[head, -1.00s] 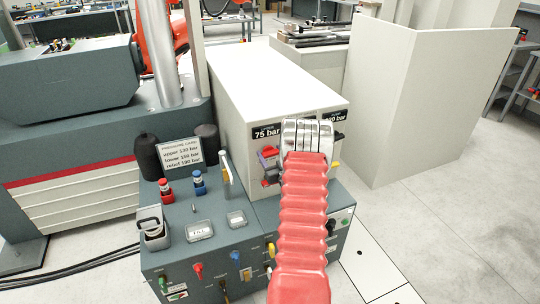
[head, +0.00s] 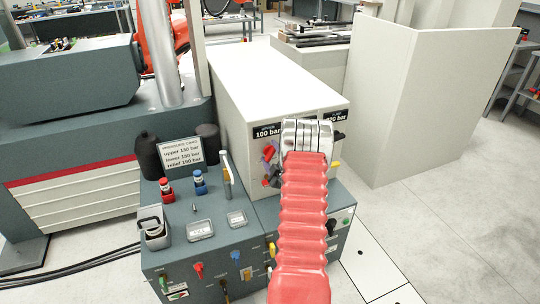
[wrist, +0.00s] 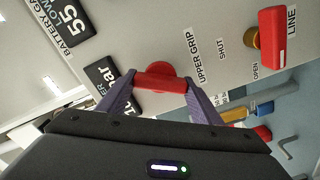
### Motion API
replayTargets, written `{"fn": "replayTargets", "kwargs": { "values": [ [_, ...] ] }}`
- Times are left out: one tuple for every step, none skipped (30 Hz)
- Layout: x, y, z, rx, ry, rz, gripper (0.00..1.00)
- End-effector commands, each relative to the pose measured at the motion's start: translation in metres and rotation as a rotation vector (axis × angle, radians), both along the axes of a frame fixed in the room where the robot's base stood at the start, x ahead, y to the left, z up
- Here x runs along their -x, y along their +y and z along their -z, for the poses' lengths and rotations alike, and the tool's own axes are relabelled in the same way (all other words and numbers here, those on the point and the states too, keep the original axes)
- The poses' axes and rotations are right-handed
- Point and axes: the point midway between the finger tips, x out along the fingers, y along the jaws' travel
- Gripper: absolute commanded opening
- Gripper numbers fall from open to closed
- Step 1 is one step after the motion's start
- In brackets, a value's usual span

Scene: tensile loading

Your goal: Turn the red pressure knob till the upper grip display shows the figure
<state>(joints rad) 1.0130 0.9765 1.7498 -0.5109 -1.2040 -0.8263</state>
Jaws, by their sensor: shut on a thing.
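The red pressure knob (wrist: 160,82) sits on the pale cabinet face beside the label "UPPER GRIP". In the wrist view, my gripper (wrist: 162,84) has its two purple fingers closed on opposite ends of the knob's bar. The gripper also shows in the head view (head: 270,166), at the cabinet front, where my arm hides part of that face. The upper grip display (head: 267,132) reads 100 bar in the head view. In the wrist view a dark display (wrist: 106,82) beside the knob is partly covered by a finger, leaving "bar" readable.
The pressure card (head: 181,152) stands on the bench; its upper figure is too blurred to be sure of. A red LINE handle (wrist: 272,38) lies near the knob in the wrist view. A second display (head: 336,119) is partly hidden. Red (head: 167,190) and blue (head: 200,183) fittings stand on the bench.

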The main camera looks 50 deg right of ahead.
Motion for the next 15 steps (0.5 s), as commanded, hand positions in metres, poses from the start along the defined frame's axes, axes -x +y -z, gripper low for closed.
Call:
{"fn": "replayTargets", "kwargs": {
  "values": [
    [-0.0051, 0.0042, -0.0015, 0.043, 0.021, -0.013, 0.37],
    [-0.0052, 0.0044, -0.0013, 0.067, 0.035, -0.013, 0.37],
    [-0.0053, 0.0046, -0.0010, 0.100, 0.055, -0.013, 0.37],
    [-0.0054, 0.0047, -0.0009, 0.124, 0.069, -0.013, 0.37],
    [-0.0055, 0.0049, -0.0006, 0.148, 0.084, -0.013, 0.37],
    [-0.0056, 0.0050, -0.0004, 0.180, 0.102, -0.013, 0.37],
    [-0.0056, 0.0051, -0.0001, 0.203, 0.116, -0.013, 0.37],
    [-0.0056, 0.0053, 0.0001, 0.225, 0.129, -0.013, 0.37],
    [-0.0057, 0.0055, 0.0004, 0.254, 0.146, -0.013, 0.37],
    [-0.0058, 0.0055, 0.0006, 0.274, 0.159, -0.013, 0.37],
    [-0.0058, 0.0056, 0.0008, 0.294, 0.170, -0.013, 0.37],
    [-0.0058, 0.0057, 0.0011, 0.319, 0.185, -0.013, 0.37],
    [-0.0058, 0.0058, 0.0013, 0.337, 0.196, -0.013, 0.37],
    [-0.0058, 0.0059, 0.0014, 0.353, 0.205, -0.013, 0.37],
    [-0.0058, 0.0059, 0.0017, 0.373, 0.218, -0.013, 0.37]
  ]
}}
